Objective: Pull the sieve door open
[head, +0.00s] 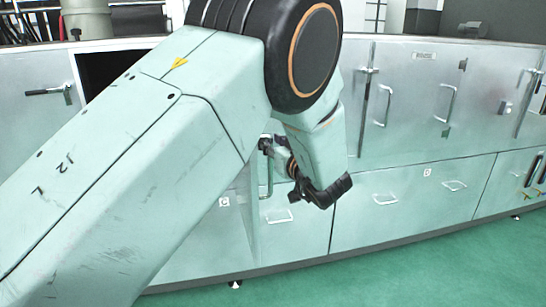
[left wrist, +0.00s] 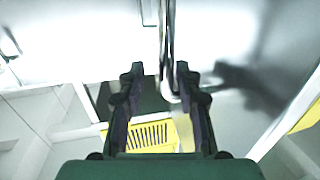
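A pale metal door (left wrist: 70,35) fills the upper part of the left wrist view. Its upright bar handle (left wrist: 166,45) stands between the fingers of my left gripper (left wrist: 157,72), closer to the right finger. The fingers are spread apart, with a gap between them and the bar. In the head view my left gripper (head: 268,150) is beside an upright handle (head: 264,180) on the cabinet front, partly hidden by my arm. I cannot tell from the frames which door is labelled as the sieve. My right gripper is not in view.
The left wrist view shows a yellow slotted basket (left wrist: 150,136) below the door. In the head view, cabinet doors and drawers (head: 400,205) line the curved front. A dark open recess (head: 105,70) is at the upper left. Green floor (head: 430,270) is clear in front.

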